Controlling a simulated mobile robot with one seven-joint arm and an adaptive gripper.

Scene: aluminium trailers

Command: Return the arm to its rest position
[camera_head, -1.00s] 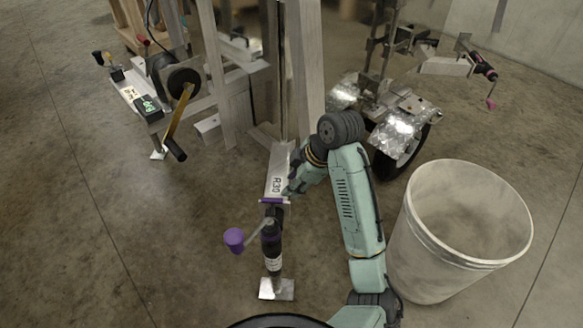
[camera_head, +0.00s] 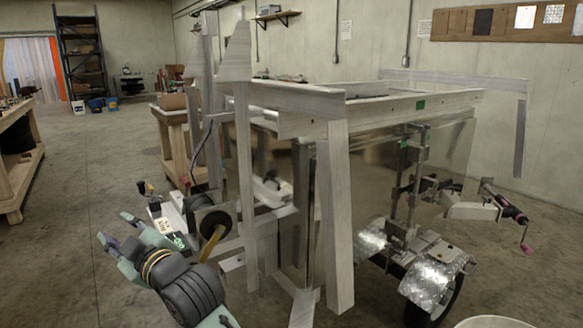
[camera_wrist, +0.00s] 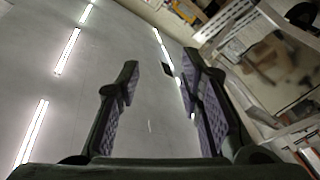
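My gripper (camera_head: 118,229) is raised at the lower left of the head view, in front of and to the left of the trailer. Its two fingers are spread apart with nothing visible between them. In the wrist view my gripper (camera_wrist: 160,90) has its two padded fingers well apart, pointing up toward a grey ceiling with bright light strips. The gap between them is empty. My dark wrist and part of my arm show at the bottom of the head view.
An aluminium trailer (camera_head: 338,215) fills the middle, with a winch (camera_head: 212,228) behind my wrist and a wheel (camera_head: 436,300) at right. A white bin (camera_head: 492,322) is cut off at the bottom. A wooden bench (camera_head: 20,165) stands at far left. Open floor (camera_head: 90,165) lies between.

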